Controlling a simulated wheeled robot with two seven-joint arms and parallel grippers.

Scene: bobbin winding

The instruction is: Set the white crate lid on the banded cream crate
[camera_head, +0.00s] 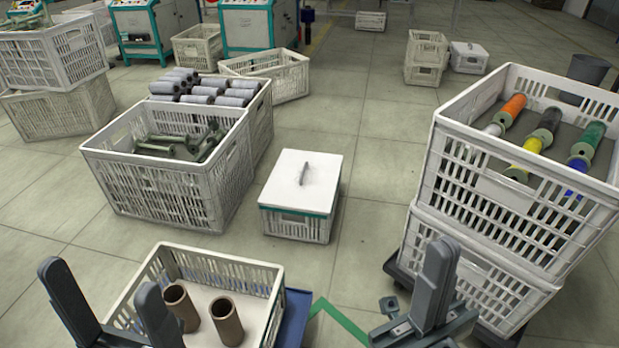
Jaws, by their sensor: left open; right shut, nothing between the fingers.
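The white crate lid (285,172), a flat panel with a grey upright handle in its middle, lies on the small banded cream crate (296,226) in the centre of the head view. A teal band shows just under the lid's front edge, and the lid covers the crate's top. Neither gripper touches the lid or the crate. My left gripper (100,282) is open and empty at the lower left, its fingers spread at the near crate's left side. My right gripper (438,258) is shut and empty at the lower right, in front of the stacked crates.
A near crate (225,258) holds two brown tubes. Crates of bobbins (150,180) stand left of the lidded crate. Stacked crates (490,190) with coloured spools stand at right. Another lidded crate (469,60) is far back. Floor right of the lidded crate is clear.

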